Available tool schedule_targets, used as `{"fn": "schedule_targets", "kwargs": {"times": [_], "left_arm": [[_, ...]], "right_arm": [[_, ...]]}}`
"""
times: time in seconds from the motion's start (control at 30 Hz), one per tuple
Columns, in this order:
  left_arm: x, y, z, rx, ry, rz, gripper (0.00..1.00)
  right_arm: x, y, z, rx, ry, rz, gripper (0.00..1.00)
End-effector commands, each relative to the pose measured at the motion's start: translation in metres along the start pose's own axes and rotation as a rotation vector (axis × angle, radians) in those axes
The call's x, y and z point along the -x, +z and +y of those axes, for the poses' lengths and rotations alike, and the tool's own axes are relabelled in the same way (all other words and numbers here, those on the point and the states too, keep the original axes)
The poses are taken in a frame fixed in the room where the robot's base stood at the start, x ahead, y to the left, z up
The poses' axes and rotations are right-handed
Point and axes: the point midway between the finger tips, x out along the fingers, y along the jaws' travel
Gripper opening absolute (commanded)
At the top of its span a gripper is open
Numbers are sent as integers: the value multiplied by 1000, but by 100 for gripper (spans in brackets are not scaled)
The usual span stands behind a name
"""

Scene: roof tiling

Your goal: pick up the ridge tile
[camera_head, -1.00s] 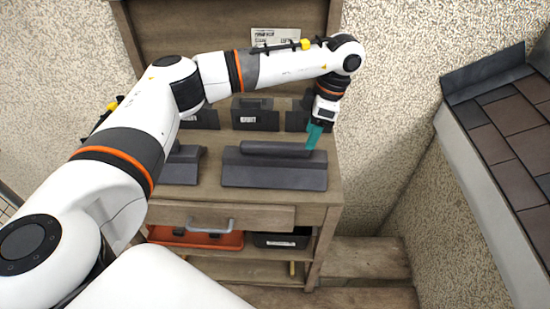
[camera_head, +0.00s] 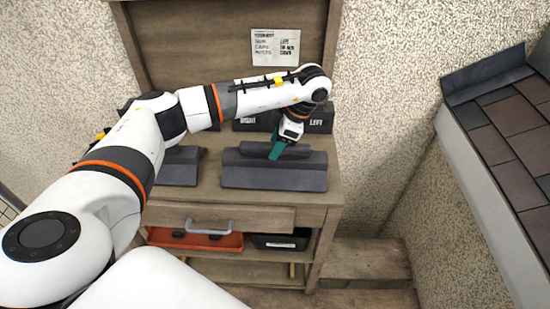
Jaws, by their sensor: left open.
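The ridge tile (camera_head: 274,173) is a dark grey piece with a raised rounded top. It lies on the wooden bench top, near the front edge and right of the middle. My left gripper (camera_head: 276,153), with teal fingers, points down at the tile's raised top, close above or around it. It is open. Whether the fingers touch the tile cannot be told. My right gripper does not show.
Another dark tile (camera_head: 180,166) lies to the left on the bench (camera_head: 215,190). Labelled dark blocks (camera_head: 316,119) stand behind, one reading LEFT. An orange tray (camera_head: 196,240) and a black bin (camera_head: 280,242) are below the drawer. A tiled roof (camera_head: 505,130) is at right.

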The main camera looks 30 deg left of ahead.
Motion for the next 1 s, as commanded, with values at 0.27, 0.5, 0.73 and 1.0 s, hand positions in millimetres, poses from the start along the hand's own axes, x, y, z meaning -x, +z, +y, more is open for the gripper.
{"fn": "schedule_targets", "kwargs": {"times": [0.27, 0.5, 0.73, 1.0], "left_arm": [[-14, 0, 0, 0, -1, 0, 51], [-13, 0, 0, 0, -1, 0, 28], [-14, 0, 0, 0, -1, 0, 0], [-14, 0, 0, 0, 0, 0, 0]], "right_arm": [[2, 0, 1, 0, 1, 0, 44], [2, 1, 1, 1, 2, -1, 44], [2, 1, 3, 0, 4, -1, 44], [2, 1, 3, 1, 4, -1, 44]]}}
